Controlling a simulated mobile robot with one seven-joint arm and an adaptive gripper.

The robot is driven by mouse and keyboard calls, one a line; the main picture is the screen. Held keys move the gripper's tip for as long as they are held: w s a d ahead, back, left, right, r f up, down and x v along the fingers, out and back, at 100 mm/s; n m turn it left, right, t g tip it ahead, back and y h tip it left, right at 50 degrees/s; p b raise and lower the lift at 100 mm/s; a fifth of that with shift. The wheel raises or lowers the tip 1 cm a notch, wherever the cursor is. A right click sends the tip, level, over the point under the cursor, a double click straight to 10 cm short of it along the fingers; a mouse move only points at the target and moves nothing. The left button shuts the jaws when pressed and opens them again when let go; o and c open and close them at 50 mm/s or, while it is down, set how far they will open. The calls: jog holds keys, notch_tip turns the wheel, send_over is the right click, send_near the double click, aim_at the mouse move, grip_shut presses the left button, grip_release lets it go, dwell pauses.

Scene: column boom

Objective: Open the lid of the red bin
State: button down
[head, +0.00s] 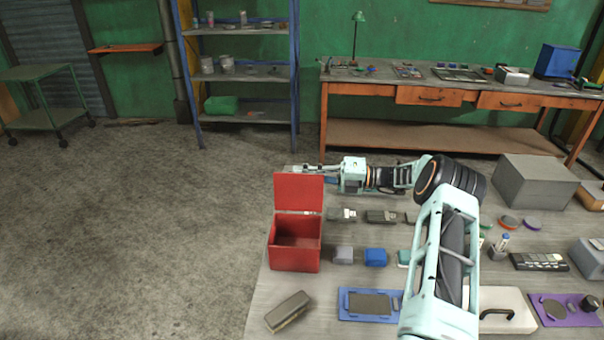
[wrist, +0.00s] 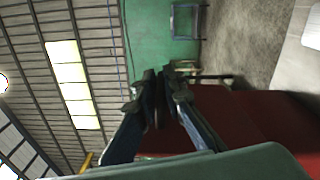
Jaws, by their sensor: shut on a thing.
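The red bin (head: 295,258) stands at the left edge of the workbench, its dark inside showing. Its red lid (head: 298,194) stands upright at the back of the bin, open. My gripper (head: 308,169) is at the top edge of the lid, reaching in from the right, shut on the lid. In the wrist view, the dark fingers of my gripper (wrist: 163,88) are close together against the red lid (wrist: 235,120), which fills the lower right. The exact contact between fingertips and lid edge is partly hidden.
A grey block (head: 343,255) and a blue block (head: 375,257) sit right of the bin. A grey-brown box (head: 288,311) lies in front, near a blue tray (head: 345,314). A large grey box (head: 534,182) stands at the right. Open floor lies left of the bench.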

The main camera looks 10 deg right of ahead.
jog(key=shift+w+f, duration=0.1)
jog(key=shift+f, duration=0.1)
dwell(0.3)
jog(key=c, duration=2.1)
grip_release()
jog(key=v, duration=1.2)
jog(key=shift+d, duration=0.1)
